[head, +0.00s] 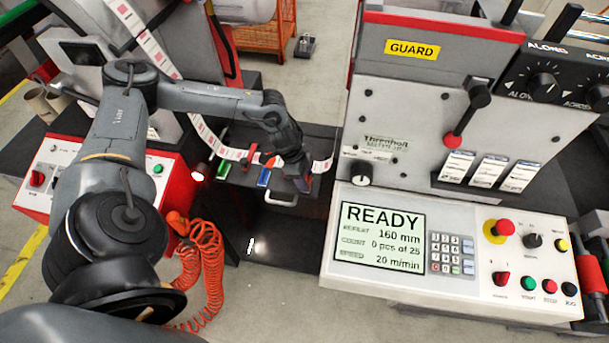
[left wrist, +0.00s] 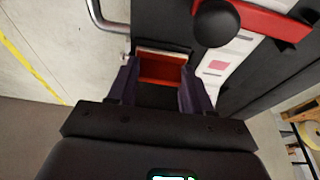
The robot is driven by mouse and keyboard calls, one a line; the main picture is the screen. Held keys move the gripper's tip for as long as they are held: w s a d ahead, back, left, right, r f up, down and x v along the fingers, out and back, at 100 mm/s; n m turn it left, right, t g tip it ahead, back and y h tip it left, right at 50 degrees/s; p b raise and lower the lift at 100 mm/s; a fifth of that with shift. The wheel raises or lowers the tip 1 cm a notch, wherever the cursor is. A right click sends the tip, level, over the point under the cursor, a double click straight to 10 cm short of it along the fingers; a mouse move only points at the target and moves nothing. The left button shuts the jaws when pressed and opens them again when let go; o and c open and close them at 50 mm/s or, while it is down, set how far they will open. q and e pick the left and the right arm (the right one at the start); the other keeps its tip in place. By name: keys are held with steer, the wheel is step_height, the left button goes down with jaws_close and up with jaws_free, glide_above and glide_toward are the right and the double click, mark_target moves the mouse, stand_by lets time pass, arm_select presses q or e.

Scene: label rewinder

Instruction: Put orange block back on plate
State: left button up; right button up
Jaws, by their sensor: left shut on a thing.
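The orange block (left wrist: 160,68) shows in the left wrist view between the two dark fingers of my left gripper (left wrist: 160,88). The gripper is shut on it. In the head view my left gripper (head: 300,183) points down over the dark plate area between the two machine halves, close to the paper label strip. The block is mostly hidden by the gripper there. A green block (head: 223,169) and a blue block (head: 264,178) stand to the left of the gripper. I cannot tell whether the orange block touches the plate. My right gripper is not in view.
A metal handle (head: 281,199) sits just below the gripper. A black knob (left wrist: 215,22) on a red bar is close ahead in the wrist view. The control panel (head: 380,235) reading READY stands at right. A coiled orange hose (head: 198,265) hangs at left.

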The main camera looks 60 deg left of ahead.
arm_select(q)
steer(key=o, duration=1.2)
steer(key=shift+c, duration=0.2)
